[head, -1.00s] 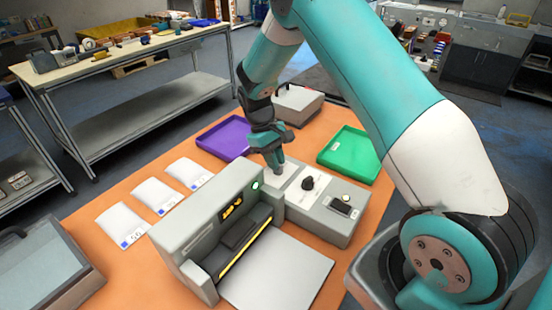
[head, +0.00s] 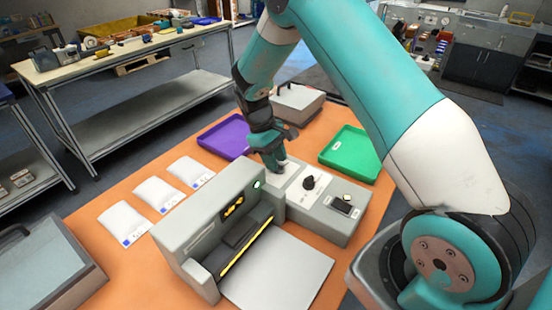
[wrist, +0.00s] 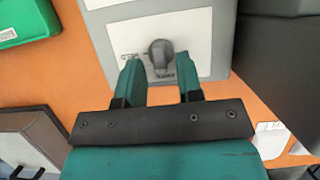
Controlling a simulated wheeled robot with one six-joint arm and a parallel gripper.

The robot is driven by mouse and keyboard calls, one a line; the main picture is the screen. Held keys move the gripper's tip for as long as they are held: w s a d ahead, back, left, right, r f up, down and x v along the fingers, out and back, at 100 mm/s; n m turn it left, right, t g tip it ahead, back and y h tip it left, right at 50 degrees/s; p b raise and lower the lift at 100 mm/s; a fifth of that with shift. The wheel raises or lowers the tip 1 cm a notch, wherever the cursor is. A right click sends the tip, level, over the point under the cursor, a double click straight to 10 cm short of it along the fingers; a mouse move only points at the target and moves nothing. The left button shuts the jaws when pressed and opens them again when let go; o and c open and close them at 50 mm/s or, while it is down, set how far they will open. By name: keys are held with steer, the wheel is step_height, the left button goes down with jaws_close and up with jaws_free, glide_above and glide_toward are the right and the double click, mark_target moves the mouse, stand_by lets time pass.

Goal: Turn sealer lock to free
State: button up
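The grey sealer (head: 218,215) stands on the orange table, with a flat box section (head: 325,217) behind its right side. A black dial (head: 309,182) sits on a white plate on that section. My gripper (head: 277,166) points down beside this dial, to its left. In the wrist view, a dark grey knob (wrist: 161,53) sits on a white plate (wrist: 190,30) with small markings too blurred to read. My gripper (wrist: 161,77) is open there, with one finger on each side of the knob's lower end. I cannot tell whether the fingers touch it. The gripper hides this knob in the head view.
A purple tray (head: 222,138) lies left of my gripper and a green tray (head: 349,150) lies right. A lidded grey box (head: 298,102) stands behind. Three white pouches (head: 155,194) lie at the left.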

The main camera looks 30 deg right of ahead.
stand_by(0.3)
steer(key=v, duration=1.7)
steer(key=shift+r, duration=0.15)
